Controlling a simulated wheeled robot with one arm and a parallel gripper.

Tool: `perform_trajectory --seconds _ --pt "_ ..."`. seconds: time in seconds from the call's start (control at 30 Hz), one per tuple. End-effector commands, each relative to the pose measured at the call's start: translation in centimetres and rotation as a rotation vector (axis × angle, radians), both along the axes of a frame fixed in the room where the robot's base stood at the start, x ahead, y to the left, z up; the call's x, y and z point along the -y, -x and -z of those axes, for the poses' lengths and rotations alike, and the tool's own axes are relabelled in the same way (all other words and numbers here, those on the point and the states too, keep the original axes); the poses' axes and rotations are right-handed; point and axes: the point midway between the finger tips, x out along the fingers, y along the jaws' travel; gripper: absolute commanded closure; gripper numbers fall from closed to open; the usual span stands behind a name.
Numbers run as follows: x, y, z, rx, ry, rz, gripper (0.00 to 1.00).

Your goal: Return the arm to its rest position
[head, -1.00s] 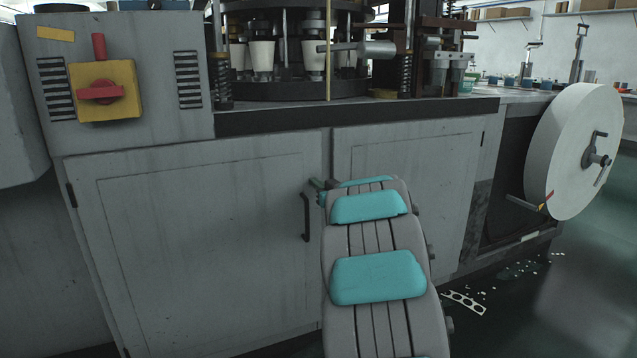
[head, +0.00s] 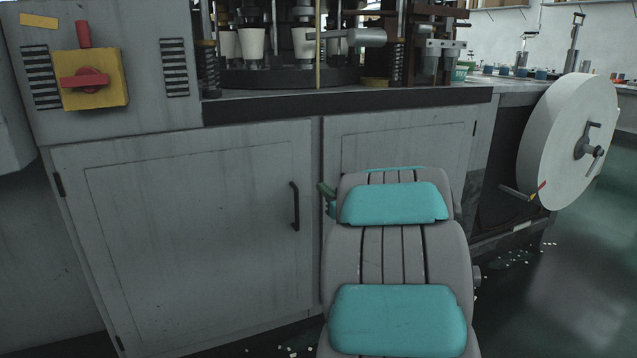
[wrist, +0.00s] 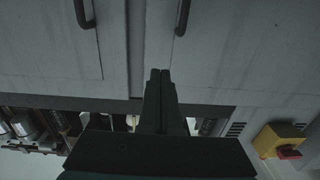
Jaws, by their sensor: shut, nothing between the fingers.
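My arm (head: 395,255), grey with teal pads, rises from the bottom of the head view in front of the machine's cabinet. My gripper is mostly hidden behind it there; only a small dark green part shows left of the arm's top. In the wrist view my gripper (wrist: 159,75) shows as two dark fingers with their tips together. They are shut and hold nothing. They point at the grey cabinet doors, near the gap between them; their distance from the doors is hard to tell.
The left cabinet door (head: 190,225) has a dark handle (head: 295,205). Above are the cup-forming turret with white cups (head: 251,43) and a yellow-red switch (head: 90,80). A large paper roll (head: 560,140) stands at the right. Open floor (head: 560,290) lies at lower right.

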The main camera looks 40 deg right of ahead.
Motion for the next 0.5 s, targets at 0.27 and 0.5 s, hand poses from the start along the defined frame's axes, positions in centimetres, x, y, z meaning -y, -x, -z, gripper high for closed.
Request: perform_trajectory --seconds 0.27,0.5 --pt "-0.27 1.22 0.01 0.0 0.001 0.0 1.0" --pt "-0.66 1.09 0.22 -0.037 0.007 0.027 1.0"
